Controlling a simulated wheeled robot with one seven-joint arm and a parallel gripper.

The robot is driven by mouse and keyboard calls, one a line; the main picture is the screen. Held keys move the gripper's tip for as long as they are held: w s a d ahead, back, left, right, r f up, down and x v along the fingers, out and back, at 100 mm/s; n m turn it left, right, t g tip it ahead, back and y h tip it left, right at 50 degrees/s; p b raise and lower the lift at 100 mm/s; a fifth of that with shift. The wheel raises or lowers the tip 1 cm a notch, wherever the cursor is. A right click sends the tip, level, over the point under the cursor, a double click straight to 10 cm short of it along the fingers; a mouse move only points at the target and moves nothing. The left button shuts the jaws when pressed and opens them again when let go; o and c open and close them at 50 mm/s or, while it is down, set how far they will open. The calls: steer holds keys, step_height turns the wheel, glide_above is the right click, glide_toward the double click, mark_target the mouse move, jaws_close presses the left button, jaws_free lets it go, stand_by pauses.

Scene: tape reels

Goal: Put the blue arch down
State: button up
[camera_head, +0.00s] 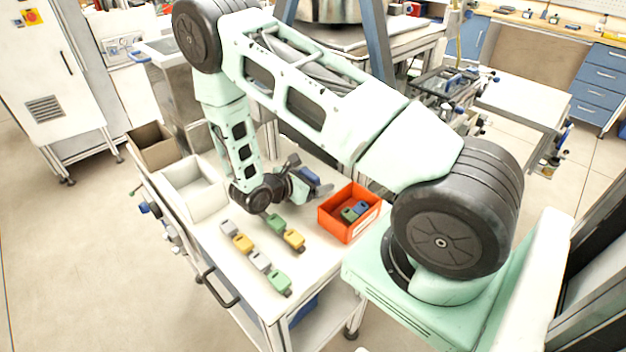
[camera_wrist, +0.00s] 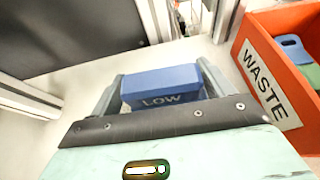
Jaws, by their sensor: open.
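A blue arch (camera_head: 361,208) lies in the orange bin (camera_head: 334,225), beside a green one (camera_head: 348,214). In the wrist view, the blue arch (camera_wrist: 292,48) is at the right, inside the bin wall marked WASTE (camera_wrist: 270,85). My gripper (camera_head: 308,180) is open over the table, to the left of this bin. A blue block marked LOW (camera_wrist: 160,86) sits between its spread fingers (camera_wrist: 162,92); it also shows in the head view (camera_head: 309,176). I cannot tell whether the fingers touch it, or whether it rests on the table.
Several grey, yellow and green blocks (camera_head: 260,261) stand on the white table (camera_head: 237,268) in front of my gripper. A white bin (camera_head: 193,202) stands at the table's left, with a brown box (camera_head: 151,157) beyond it. The table's front right is clear.

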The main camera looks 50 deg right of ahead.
steer(key=b+v, duration=0.3)
steer(key=v, duration=0.8)
steer(key=shift+a+b, duration=0.25)
steer(key=shift+b, duration=0.15)
steer(key=s+a+r+m+y, duration=0.4)
steer(key=s+a+r+y, duration=0.3)
steer(key=s+a, duration=0.3)
steer(key=s+a+r+m+y, duration=0.5)
steer(key=s+a+r+y, duration=0.2)
steer(key=s+a, duration=0.3)
steer(key=a+r, duration=0.1)
steer(key=a, duration=0.2)
steer(key=shift+a+m+t, duration=0.3)
steer(key=shift+a+t, duration=0.1)
steer(key=shift+s, duration=0.1)
